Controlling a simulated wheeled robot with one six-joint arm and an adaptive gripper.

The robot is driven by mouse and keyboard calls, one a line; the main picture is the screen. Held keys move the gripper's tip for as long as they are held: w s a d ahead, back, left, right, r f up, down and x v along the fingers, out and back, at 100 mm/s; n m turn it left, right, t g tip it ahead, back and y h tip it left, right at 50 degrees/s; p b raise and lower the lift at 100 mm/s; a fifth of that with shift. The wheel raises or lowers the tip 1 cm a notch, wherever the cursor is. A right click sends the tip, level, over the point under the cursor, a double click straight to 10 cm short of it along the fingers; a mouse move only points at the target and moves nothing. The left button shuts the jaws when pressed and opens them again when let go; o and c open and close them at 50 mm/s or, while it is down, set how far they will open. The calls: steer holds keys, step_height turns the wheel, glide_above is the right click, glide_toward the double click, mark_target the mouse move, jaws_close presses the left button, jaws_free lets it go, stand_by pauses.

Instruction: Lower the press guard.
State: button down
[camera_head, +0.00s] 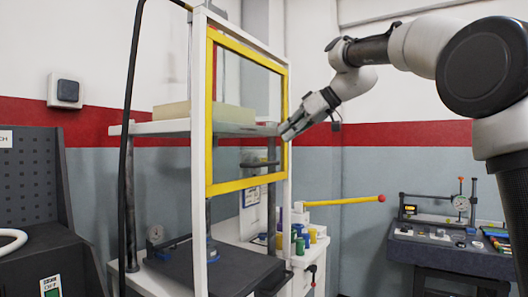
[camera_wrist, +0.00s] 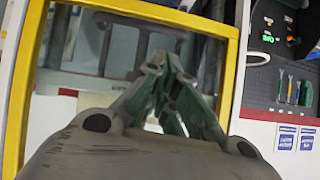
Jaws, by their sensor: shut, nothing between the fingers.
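The press guard (camera_head: 208,112) is a clear panel in a yellow frame, upright on the white press frame (camera_head: 198,150). In the head view its lower yellow bar (camera_head: 235,186) is well above the dark press base (camera_head: 215,270). My gripper (camera_head: 288,132) is shut and empty, close to the guard's right side, about midway up its height. I cannot tell whether it touches the guard. In the wrist view my gripper (camera_wrist: 165,85) shows its closed fingers in front of the clear panel, with the yellow frame (camera_wrist: 232,75) around them.
A yellow lever with a red knob (camera_head: 345,200) sticks out to the right, below my gripper. Small coloured containers (camera_head: 305,240) stand on the white cabinet. A dark bench with a gauge (camera_head: 455,235) is at the right. A black hose (camera_head: 128,130) hangs left of the press.

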steer(key=x, duration=1)
steer(key=shift+s+t, duration=0.25)
steer(key=shift+t, duration=0.05)
steer(key=shift+f, duration=0.2)
step_height(320, 180, down, 30)
steer(key=shift+r, duration=0.1)
stand_by(0.4)
